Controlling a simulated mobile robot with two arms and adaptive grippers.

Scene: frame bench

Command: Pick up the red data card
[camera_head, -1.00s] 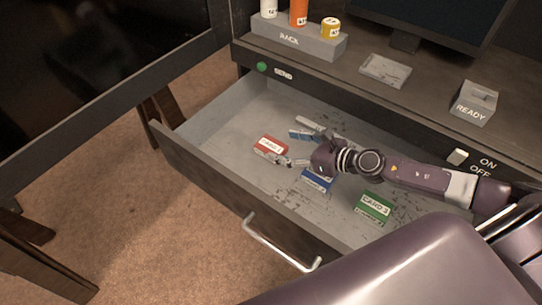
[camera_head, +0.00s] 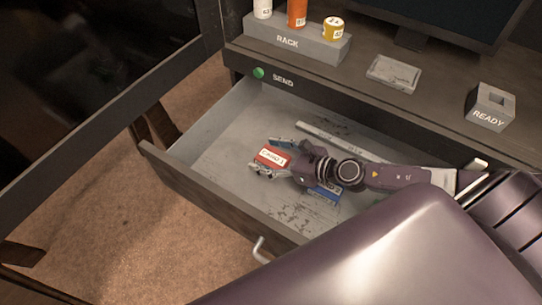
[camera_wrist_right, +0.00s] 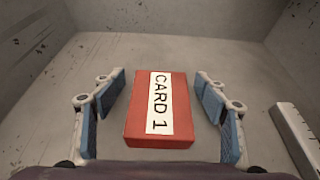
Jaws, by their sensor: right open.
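The red data card (camera_head: 272,157), with a white "CARD 1" label, lies in the open drawer (camera_head: 205,165). In the right wrist view the red card (camera_wrist_right: 178,112) sits between the blue-padded fingers, with a gap on each side. My right gripper (camera_head: 272,158) is open around the card; it also shows in the right wrist view (camera_wrist_right: 160,105). My left gripper is not in view.
A blue card (camera_head: 325,193) lies in the drawer under my right arm. A long light strip (camera_head: 330,138) lies near the drawer's back. The rack (camera_head: 296,41) and READY block (camera_head: 490,108) stand on the bench above. The drawer's left part is clear.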

